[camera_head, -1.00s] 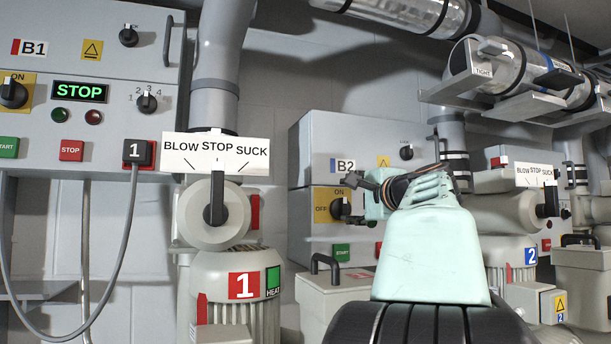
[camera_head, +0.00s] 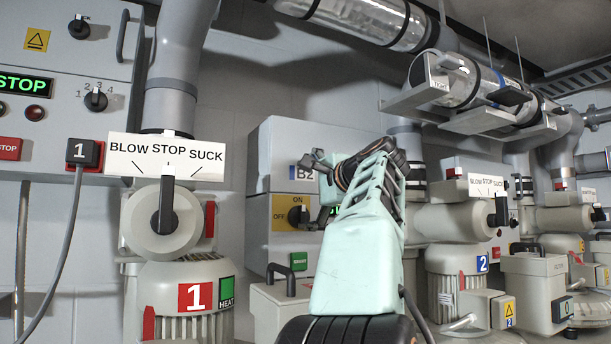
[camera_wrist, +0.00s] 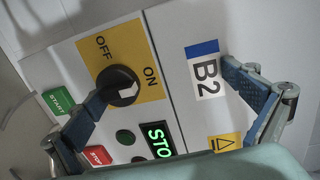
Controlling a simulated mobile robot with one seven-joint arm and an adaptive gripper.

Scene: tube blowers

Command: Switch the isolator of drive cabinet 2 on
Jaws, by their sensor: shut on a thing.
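Drive cabinet 2 (camera_head: 262,155), labelled B2, stands behind my gripper (camera_head: 318,188). Its black rotary isolator knob (camera_head: 298,215) sits on a yellow OFF/ON plate (camera_head: 283,226). In the wrist view, the isolator knob (camera_wrist: 119,86) is in front of the left finger's tip, which overlaps its edge. My gripper (camera_wrist: 168,77) has its fingers apart there, with bare panel and part of the B2 label between them. I cannot tell whether the finger touches the knob, nor exactly where the knob points. The cabinet's display (camera_wrist: 159,140) is lit green and partly covered.
The green START button (camera_wrist: 58,101) and red STOP button (camera_wrist: 97,155) lie close to the left finger. Blower 1 (camera_head: 165,220) stands left, with blower 2 (camera_head: 455,240) right of my arm. Pipes (camera_head: 375,22) and a silencer (camera_head: 470,80) hang above.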

